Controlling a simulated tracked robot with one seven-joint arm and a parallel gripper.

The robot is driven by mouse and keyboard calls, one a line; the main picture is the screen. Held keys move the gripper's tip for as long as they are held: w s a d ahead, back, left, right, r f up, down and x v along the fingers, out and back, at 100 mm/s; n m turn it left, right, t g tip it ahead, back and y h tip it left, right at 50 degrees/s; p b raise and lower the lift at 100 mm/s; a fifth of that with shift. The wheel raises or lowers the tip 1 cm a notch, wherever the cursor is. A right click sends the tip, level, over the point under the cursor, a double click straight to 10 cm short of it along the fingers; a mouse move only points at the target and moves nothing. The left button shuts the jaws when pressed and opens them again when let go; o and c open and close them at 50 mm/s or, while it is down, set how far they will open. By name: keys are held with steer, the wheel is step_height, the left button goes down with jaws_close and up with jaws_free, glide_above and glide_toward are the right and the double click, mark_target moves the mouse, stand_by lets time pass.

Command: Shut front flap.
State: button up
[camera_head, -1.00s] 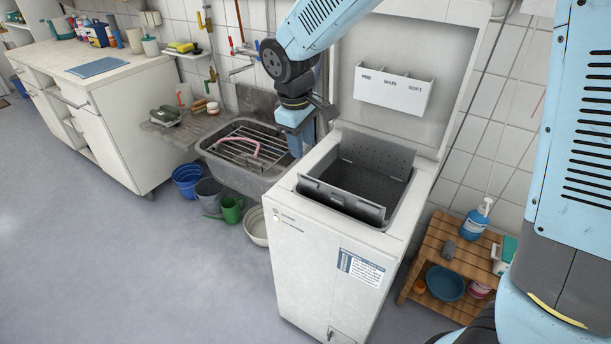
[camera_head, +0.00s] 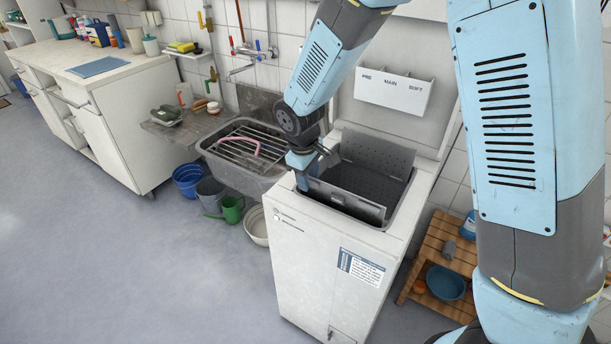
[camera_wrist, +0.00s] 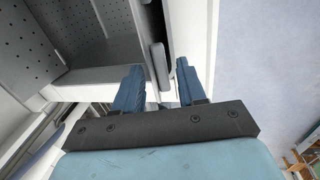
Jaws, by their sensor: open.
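The front flap (camera_head: 348,203) is a grey metal panel standing raised along the front edge of the top-loading washer's drum opening. The perforated rear flap (camera_head: 382,157) stands up at the back of the same opening. My gripper (camera_head: 303,184) is at the left end of the front flap, low over the washer top. In the wrist view my gripper (camera_wrist: 156,72) is open, with its blue fingers apart. A narrow grey edge piece (camera_wrist: 159,64), apparently part of the front flap, shows between and just beyond the fingertips. Whether they touch it is unclear.
The white washer (camera_head: 315,265) has its lid up, with a detergent tray (camera_head: 394,93) on it. A sink with a rack (camera_head: 243,150) stands close on the left. Buckets (camera_head: 187,180) stand on the floor; the front floor is clear.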

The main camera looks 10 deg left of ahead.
jaws_close()
stand_by(0.3)
steer(key=shift+a, duration=0.3)
steer(key=shift+d, duration=0.15)
